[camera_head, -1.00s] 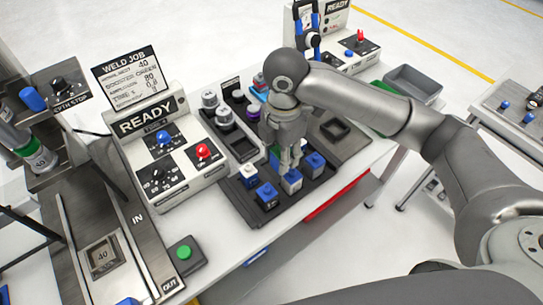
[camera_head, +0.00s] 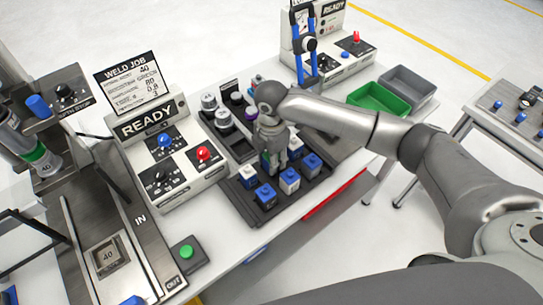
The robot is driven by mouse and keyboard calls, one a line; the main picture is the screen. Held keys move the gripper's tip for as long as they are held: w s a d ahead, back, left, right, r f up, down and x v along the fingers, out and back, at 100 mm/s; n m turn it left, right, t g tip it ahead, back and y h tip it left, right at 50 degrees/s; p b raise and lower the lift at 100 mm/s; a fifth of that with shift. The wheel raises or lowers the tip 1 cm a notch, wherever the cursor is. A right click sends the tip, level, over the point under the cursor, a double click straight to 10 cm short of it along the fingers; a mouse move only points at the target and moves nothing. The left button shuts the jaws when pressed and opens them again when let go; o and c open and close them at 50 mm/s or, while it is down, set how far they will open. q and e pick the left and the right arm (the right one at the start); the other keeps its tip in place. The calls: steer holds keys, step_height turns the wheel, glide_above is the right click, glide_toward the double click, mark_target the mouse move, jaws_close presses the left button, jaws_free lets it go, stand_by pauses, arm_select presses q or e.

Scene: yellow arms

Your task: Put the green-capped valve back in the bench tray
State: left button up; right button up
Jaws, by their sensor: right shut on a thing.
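My right gripper (camera_head: 273,163) points down over the dark bench tray (camera_head: 266,219), at its back part. It is shut on a small block with a bit of green showing, which fits the green-capped valve (camera_head: 266,157); the fingers hide most of it. I cannot tell whether its base touches the tray. Blue-topped valves stand in the tray beside and in front of the gripper: one at the front (camera_head: 265,196), one in the middle (camera_head: 289,181), one to the right (camera_head: 312,164). A white-topped valve (camera_head: 248,175) stands to the left. My left gripper is not in view.
A READY control box (camera_head: 160,150) stands left of the tray. A rack with grey-capped round parts (camera_head: 224,118) is behind it. A green bin (camera_head: 378,98) and a grey bin (camera_head: 408,82) stand at the back right. A green button box (camera_head: 186,254) is at the front.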

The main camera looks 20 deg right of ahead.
steer(key=shift+f, duration=0.15)
steer(key=o, duration=1.1)
steer(key=shift+c, duration=0.2)
step_height(320, 180, up, 12)
steer(key=shift+r+b, duration=0.2)
steer(key=shift+b, duration=0.95)
